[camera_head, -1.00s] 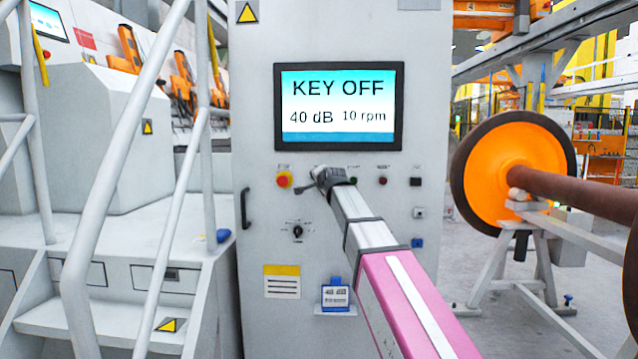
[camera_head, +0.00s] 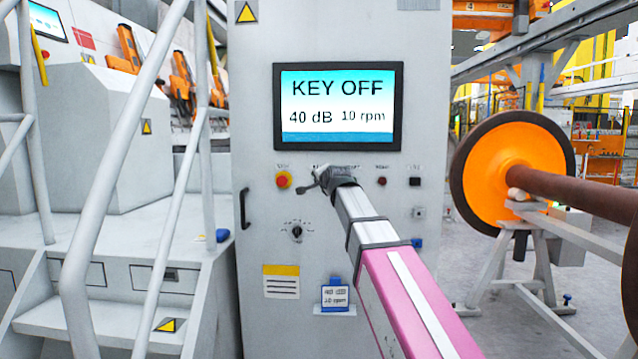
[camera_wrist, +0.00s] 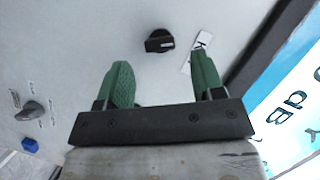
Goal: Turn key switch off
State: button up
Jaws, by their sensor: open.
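The grey cabinet's screen (camera_head: 338,106) reads "KEY OFF", "40 dB", "10 rpm". My gripper (camera_head: 322,178) is at the button row below the screen and hides part of it. In the wrist view my gripper (camera_wrist: 160,62) is open and empty, its two green fingers spread apart. A black knob with a white label beside it (camera_wrist: 159,40), probably the key switch, sits on the panel just beyond the fingertips, roughly between them. The fingers do not visibly touch it. In the head view I cannot make it out behind the gripper.
A red stop button (camera_head: 283,180) is left of my gripper. A marked selector knob (camera_head: 297,231) sits lower and also shows in the wrist view (camera_wrist: 30,110). A dark red button (camera_head: 382,181) is to the right. Stair railings stand left, an orange wheelset (camera_head: 515,170) right.

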jog(key=v, duration=0.6)
jog(key=shift+s, duration=0.1)
jog(key=s+d+f+n+g+h, duration=0.1)
jog(key=d+f+g, duration=0.15)
jog(key=f, duration=0.85)
jog(key=s+d+f+n+g+h, duration=0.15)
jog(key=d+f, duration=0.25)
jog(key=f, duration=0.6)
jog(key=s+d+f+n+g+h, duration=0.1)
jog(key=s+d+f+n+g, duration=0.15)
jog(key=f, duration=0.85)
jog(key=s+d+f+n+g, duration=0.1)
jog(key=s+d+f+g, duration=0.1)
jog(key=s+f, duration=0.4)
jog(key=s+d+f+n+g+h, duration=0.1)
jog(key=s+d+f+g, duration=0.2)
jog(key=f, duration=0.8)
jog(key=s+d+f+n+g, duration=0.1)
jog(key=s+d+f+g, duration=0.2)
jog(key=s+d+f, duration=0.3)
jog(key=s+f, duration=0.3)
jog(key=shift+s+n, duration=0.3)
jog(key=shift+s, duration=0.1)
jog(key=shift+g, duration=0.25)
